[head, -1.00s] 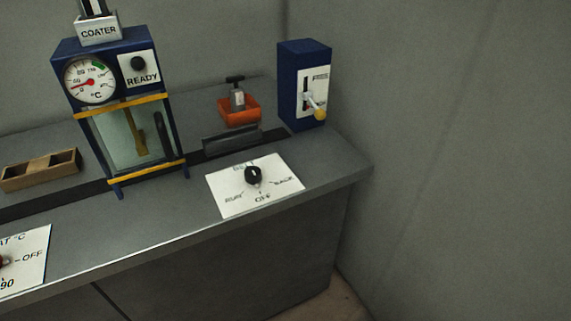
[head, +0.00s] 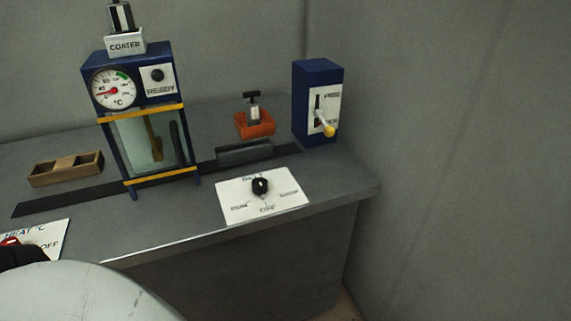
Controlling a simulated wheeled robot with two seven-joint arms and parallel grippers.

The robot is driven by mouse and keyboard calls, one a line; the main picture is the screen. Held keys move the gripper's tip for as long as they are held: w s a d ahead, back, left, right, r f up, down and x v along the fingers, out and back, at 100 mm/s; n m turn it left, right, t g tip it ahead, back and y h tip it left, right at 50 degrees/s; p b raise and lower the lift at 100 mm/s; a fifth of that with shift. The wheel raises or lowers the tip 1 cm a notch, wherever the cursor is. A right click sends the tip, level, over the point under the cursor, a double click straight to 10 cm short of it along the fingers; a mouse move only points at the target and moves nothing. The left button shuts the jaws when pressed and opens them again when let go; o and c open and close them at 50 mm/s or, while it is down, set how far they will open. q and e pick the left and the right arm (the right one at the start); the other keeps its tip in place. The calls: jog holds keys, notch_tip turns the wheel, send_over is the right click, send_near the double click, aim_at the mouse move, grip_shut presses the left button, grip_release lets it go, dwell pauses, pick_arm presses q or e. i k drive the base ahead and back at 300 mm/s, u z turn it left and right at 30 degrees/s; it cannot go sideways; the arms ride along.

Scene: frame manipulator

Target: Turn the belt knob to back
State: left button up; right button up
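The belt knob (head: 260,186) is a small black knob on a white plate (head: 236,203) on the grey counter. The plate's lettering is blurred now; the earlier view reads RUN at left, OFF in the middle and BACK at right. The knob appears to point toward OFF, at the front. Nothing touches it. A pale rounded link of my own and a dark part beside it fill the lower left corner, well left of the knob. No gripper fingers show.
Behind the plate are a dark block (head: 244,153), an orange holder (head: 254,126) and a blue box with a yellow-tipped lever (head: 329,130). The blue coater (head: 149,139) and a wooden tray (head: 66,171) stand left. A heat plate (head: 54,236) is partly covered.

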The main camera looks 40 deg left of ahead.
aim_at(259, 184)
jog(key=k, duration=0.8)
jog(key=u, duration=1.4)
jog(key=i, duration=0.45)
